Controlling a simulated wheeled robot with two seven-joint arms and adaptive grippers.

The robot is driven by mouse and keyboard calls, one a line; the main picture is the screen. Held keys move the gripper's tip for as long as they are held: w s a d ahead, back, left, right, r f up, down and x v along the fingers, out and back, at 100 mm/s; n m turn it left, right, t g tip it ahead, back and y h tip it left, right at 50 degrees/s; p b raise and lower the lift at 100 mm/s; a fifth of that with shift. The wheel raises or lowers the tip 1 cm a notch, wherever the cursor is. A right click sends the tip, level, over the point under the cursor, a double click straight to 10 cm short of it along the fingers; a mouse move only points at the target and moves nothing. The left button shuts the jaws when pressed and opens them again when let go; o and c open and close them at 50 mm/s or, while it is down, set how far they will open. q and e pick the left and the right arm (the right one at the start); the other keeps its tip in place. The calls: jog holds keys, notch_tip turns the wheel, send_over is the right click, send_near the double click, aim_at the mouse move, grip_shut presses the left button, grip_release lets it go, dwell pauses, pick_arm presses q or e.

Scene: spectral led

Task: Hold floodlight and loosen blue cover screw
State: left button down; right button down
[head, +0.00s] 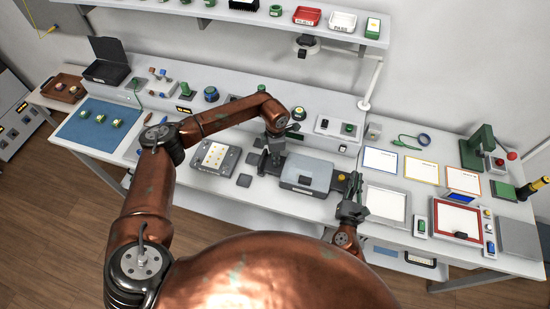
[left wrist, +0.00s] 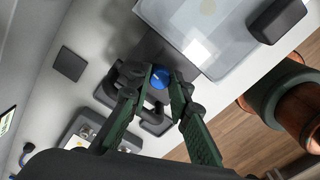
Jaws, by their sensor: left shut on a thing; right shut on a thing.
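The floodlight (head: 305,173) is a grey box with a pale top, lying on the bench in the middle of the head view. Its pale face (left wrist: 205,35) shows at the top of the left wrist view. My left gripper (head: 273,150) is at its left end. In the left wrist view, my left gripper's fingers (left wrist: 159,82) are shut on the blue cover screw (left wrist: 160,76), whose round head shows between the fingertips. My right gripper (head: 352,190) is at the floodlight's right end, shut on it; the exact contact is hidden.
A grey tray with a dotted light panel (head: 214,157) stands left of the floodlight, with a small dark square (head: 244,181) beside it. A yellow-ended part (head: 341,177) is by the right gripper. A white framed tray (head: 384,204) lies to the right. A shelf (head: 260,18) overhangs the back.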

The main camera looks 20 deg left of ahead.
pick_arm(q)
jog(key=n, duration=1.1)
jog(key=shift+n, duration=0.5)
jog(key=c, duration=1.8)
grip_release()
jog(key=shift+o, duration=0.2)
notch_tip(320, 180, up, 12)
